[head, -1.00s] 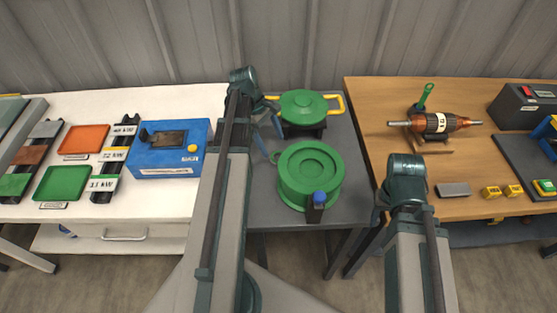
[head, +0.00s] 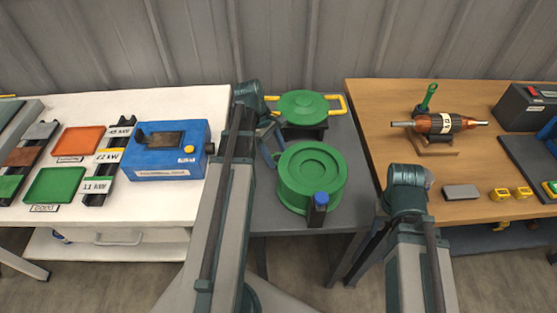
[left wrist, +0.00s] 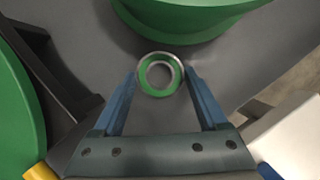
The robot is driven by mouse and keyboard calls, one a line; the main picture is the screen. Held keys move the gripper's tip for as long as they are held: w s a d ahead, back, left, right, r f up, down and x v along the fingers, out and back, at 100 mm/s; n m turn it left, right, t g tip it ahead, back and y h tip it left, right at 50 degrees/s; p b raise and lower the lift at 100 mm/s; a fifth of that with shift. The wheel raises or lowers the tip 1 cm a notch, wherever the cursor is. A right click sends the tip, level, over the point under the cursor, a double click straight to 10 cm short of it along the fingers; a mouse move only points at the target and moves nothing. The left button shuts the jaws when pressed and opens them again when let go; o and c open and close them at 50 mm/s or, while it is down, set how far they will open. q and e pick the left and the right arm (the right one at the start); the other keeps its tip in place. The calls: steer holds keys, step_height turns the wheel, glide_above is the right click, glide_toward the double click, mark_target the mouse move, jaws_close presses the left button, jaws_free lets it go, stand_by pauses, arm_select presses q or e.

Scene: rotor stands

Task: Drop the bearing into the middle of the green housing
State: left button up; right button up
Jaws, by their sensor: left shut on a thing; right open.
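My left gripper (head: 273,146) is just left of the green housing in the head view, over the dark table. In the left wrist view its two blue fingers (left wrist: 160,82) are shut on the bearing (left wrist: 143,76), a small ring with metal edges and a green band, at their tips. The green housing (head: 312,175) is a round body with a stepped, recessed top; it also shows in the left wrist view (left wrist: 180,20), beyond the bearing and apart from it. The bearing cannot be made out in the head view. My right gripper is not visible; only its arm shows.
A green lid-like disc (head: 302,104) with yellow handles sits on a black stand behind the housing. A black post with a blue top (head: 321,199) stands at the housing's front.

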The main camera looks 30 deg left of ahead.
arm_select(q)
jaws_close()
steer(key=shift+r, duration=0.2)
step_height(320, 180, up, 16)
steer(key=p, duration=1.6)
